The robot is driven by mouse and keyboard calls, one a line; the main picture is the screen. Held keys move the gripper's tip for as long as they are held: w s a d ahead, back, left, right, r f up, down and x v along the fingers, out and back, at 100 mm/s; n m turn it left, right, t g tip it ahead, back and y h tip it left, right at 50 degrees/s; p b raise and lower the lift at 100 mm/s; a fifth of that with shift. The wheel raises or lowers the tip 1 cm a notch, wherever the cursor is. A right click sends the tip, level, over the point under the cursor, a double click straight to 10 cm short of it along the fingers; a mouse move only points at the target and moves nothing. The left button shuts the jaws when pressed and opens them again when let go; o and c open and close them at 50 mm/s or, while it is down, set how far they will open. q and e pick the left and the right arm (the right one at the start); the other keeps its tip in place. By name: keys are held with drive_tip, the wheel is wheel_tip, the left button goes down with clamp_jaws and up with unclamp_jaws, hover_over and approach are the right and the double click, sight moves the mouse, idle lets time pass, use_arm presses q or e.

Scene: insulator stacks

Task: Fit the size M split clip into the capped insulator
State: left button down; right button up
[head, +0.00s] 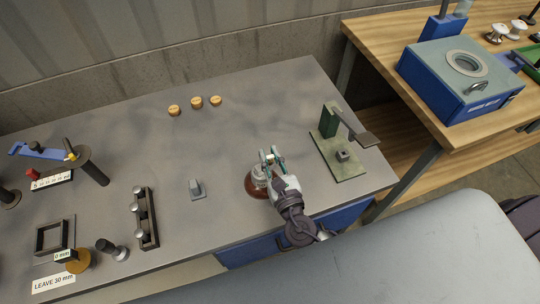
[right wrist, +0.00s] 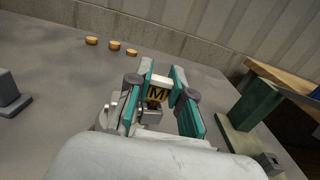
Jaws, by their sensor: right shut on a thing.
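The capped insulator (head: 254,187), a brown disc with a pale cap, stands on the grey bench in the head view. My right gripper (head: 271,156) is over its right side, with teal fingers pointing away. In the right wrist view my right gripper (right wrist: 164,76) is shut on the size M split clip (right wrist: 156,94), a piece with a yellow label marked M. Grey metal shows just below the label; I cannot tell whether it belongs to the clip or the cap. The gripper body hides most of the insulator there. My left gripper is not in view.
A green press (head: 342,165) stands close on the right. Several round tan pieces (head: 196,103) lie at the back. A small grey block (head: 197,190) and a dark rack (head: 146,218) stand to the left. A blue box (head: 460,85) sits on the wooden table at right.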

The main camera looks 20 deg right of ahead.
drive_tip(key=shift+f, duration=0.2)
drive_tip(key=o, duration=0.8)
drive_tip(key=s, duration=1.2)
drive_tip(key=shift+d, duration=0.2)
